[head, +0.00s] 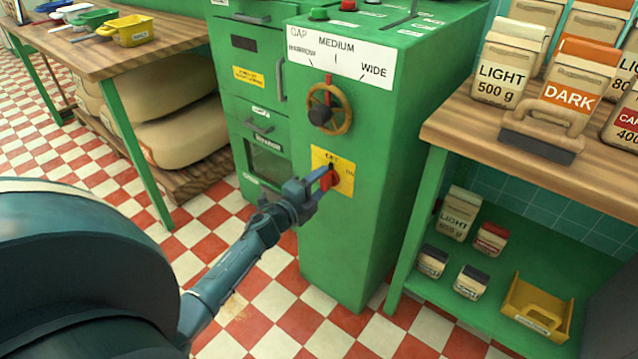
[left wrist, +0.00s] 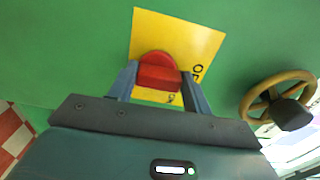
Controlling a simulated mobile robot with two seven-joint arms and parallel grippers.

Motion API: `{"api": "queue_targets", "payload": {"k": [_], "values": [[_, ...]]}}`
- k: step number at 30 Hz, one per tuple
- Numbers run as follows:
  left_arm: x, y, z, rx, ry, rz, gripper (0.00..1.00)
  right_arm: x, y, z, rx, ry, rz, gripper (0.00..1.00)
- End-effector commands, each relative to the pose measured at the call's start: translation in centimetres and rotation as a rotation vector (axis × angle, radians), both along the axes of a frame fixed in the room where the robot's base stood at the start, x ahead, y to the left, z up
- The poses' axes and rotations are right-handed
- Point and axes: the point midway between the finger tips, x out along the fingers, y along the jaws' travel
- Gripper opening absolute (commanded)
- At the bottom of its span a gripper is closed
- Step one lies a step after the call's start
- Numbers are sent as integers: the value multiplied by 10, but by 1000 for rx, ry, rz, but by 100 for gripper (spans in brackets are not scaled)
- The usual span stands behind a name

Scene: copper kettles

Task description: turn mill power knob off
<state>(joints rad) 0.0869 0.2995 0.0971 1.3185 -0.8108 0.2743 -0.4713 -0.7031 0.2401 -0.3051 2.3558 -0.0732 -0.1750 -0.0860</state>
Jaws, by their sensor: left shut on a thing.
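The mill is a green cabinet (head: 340,240) with a yellow plate (head: 346,160) low on its front, marked OFF at the top and ON at the right. A red power knob (head: 332,177) sits on this plate. My left gripper (head: 322,186) is at the knob with its fingers shut on it. In the left wrist view the red knob (left wrist: 158,72) lies between the two fingers, in front of the yellow plate (left wrist: 200,35). The fingers partly cover the plate. The knob's exact pointer direction is hard to tell. My right gripper is not in view.
A wooden handwheel (head: 330,108) sticks out above the knob, under a gap scale (head: 340,58). A wooden counter (head: 470,125) with bags stands at right, with a yellow bin (head: 538,308) below. A wooden table (head: 100,45) with scoops is at left. The checkered floor is open in front.

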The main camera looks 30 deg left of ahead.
Motion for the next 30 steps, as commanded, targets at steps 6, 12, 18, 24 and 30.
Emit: {"api": "queue_targets", "payload": {"k": [6, 12, 18, 24, 30], "values": [[0, 0, -1, -5, 1, 1, 60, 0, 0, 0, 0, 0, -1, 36], [0, 0, 0, -3, 0, 0, 71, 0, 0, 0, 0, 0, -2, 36], [-2, 0, 0, -2, 1, 0, 71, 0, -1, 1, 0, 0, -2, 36], [-25, 2, 0, -3, 3, 1, 71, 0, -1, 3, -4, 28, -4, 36], [-71, 5, 0, -3, 4, 1, 71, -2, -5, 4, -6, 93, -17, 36]]}}
